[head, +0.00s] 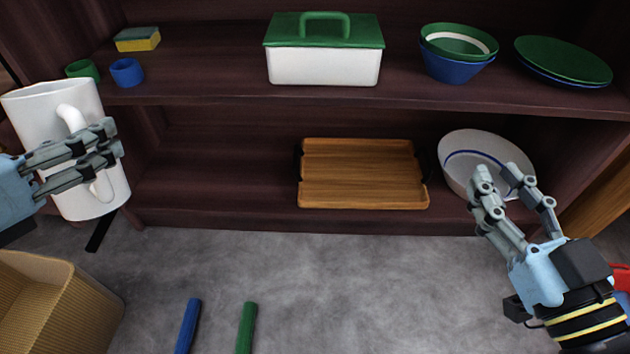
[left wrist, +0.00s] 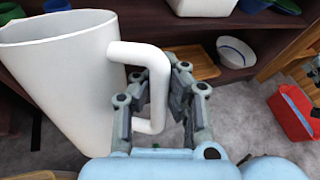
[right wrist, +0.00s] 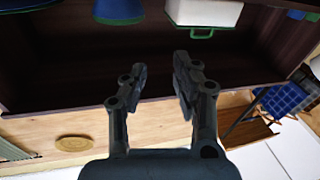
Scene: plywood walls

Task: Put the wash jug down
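The white wash jug (head: 58,128) is held up at the left of the head view, in front of the shelf unit. My left gripper (head: 108,142) has its fingers on either side of the jug's handle. In the left wrist view the jug (left wrist: 62,75) stands left of the fingers (left wrist: 158,95), with the handle between them. My right gripper (head: 518,182) is open and empty, in front of the white basin (head: 470,160) with a blue line. The right wrist view also shows its fingers (right wrist: 158,85) apart with nothing between.
A wooden tray (head: 362,175) lies on the lower shelf (head: 220,190), whose left part is bare. The upper shelf holds a green-lidded box (head: 325,65), bowls (head: 458,65), plates (head: 563,60), cups (head: 127,72) and a sponge (head: 137,39). A cardboard box (head: 90,310) stands at front left.

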